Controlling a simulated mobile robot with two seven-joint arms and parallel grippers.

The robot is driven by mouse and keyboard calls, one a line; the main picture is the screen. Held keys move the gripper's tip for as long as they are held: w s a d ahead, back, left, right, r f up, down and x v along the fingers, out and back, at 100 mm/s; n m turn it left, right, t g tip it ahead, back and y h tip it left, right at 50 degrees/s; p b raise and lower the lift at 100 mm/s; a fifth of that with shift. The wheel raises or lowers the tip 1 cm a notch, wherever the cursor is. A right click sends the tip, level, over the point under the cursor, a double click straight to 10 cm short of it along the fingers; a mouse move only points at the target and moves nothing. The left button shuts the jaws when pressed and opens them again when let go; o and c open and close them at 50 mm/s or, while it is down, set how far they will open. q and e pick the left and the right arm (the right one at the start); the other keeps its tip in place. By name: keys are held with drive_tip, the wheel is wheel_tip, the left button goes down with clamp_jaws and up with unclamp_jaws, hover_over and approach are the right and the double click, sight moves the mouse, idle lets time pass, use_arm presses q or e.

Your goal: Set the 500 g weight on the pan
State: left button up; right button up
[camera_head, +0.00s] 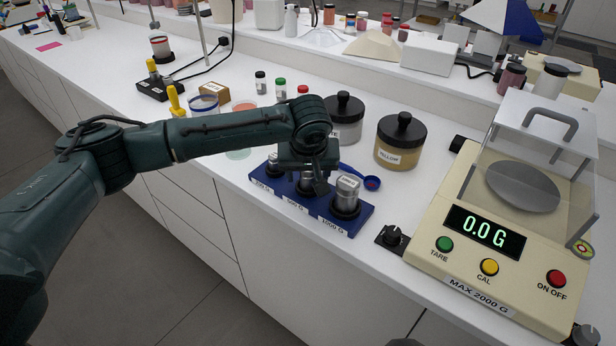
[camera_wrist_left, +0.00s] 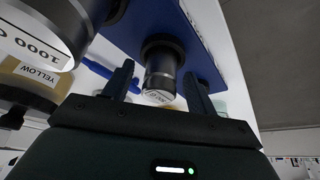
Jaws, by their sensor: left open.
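The 500 g weight (camera_head: 304,184) stands in the middle seat of the blue weight rack (camera_head: 322,212), partly hidden by my left gripper (camera_head: 306,178) right over it. In the left wrist view the open fingers stand on either side of the metal weight (camera_wrist_left: 161,72), with gaps showing. The 1000 g weight (camera_head: 346,193) stands in the seat to the right, and a smaller weight (camera_head: 272,163) in the seat to the left. The round grey pan (camera_head: 522,187) is empty on the cream balance (camera_head: 440,222), whose display (camera_head: 484,232) reads 0.0 G.
A clear cover with a grey handle (camera_head: 553,119) is above and behind the pan. A black knob (camera_head: 392,235) sits between rack and balance.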

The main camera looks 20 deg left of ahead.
use_arm(q)
drive_tip(key=shift+c, duration=0.4)
clamp_jaws()
drive_tip(key=shift+r, duration=0.1)
drive_tip(key=shift+r, duration=0.1)
